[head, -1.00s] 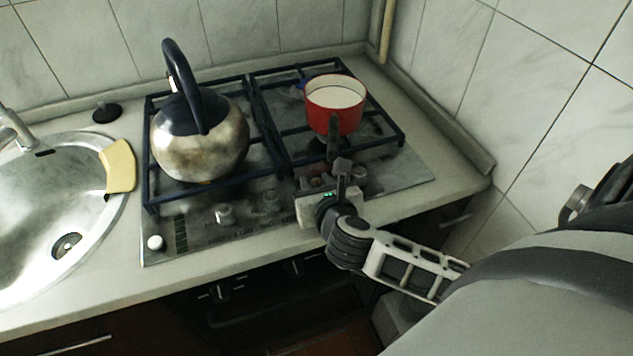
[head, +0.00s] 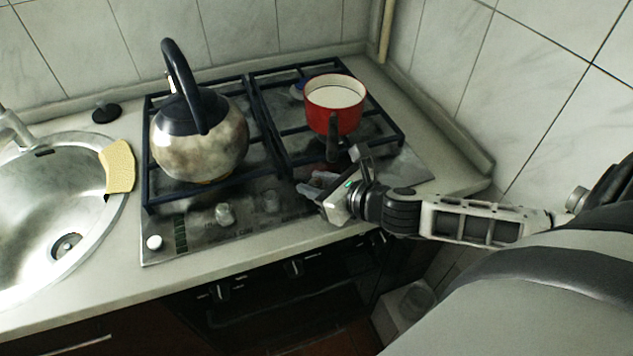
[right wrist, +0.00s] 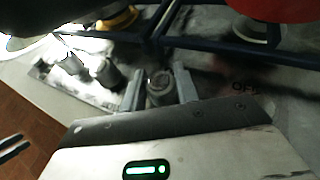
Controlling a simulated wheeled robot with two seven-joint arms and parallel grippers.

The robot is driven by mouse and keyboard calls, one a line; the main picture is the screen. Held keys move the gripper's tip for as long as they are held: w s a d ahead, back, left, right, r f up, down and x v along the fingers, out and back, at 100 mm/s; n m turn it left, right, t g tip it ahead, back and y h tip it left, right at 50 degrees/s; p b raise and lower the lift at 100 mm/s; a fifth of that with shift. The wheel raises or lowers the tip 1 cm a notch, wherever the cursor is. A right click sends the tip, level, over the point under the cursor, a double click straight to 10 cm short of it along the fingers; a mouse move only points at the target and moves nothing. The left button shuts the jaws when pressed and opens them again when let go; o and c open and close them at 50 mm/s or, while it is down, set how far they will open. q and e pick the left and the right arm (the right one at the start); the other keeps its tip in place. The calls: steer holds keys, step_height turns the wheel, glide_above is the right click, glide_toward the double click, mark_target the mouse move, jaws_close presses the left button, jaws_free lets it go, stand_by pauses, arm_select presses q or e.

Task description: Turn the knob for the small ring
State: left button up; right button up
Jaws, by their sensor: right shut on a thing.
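In the head view the gripper mostly hides that knob. Two other knobs, a left one (head: 225,214) and a middle one (head: 270,200), stand free to the left.
A red pot (head: 347,118) sits on the right grate, its dark handle pointing toward my gripper. A steel kettle (head: 198,142) stands on the left grate. A sink (head: 40,215) with a yellow sponge (head: 118,166) is at the left. A tiled wall (head: 560,90) bounds the right.

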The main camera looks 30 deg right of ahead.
steer(key=shift+n+y, duration=0.6)
steer(key=shift+y, duration=0.1)
steer(key=o, duration=1)
steer(key=shift+c, duration=0.2)
steer(key=shift+s+d+r, duration=0.1)
steer(key=shift+s+d, duration=0.15)
steer(key=shift+s, duration=0.3)
steer(key=v, duration=1)
steer(key=shift+s+d+r, duration=0.15)
steer(key=shift+r, duration=0.3)
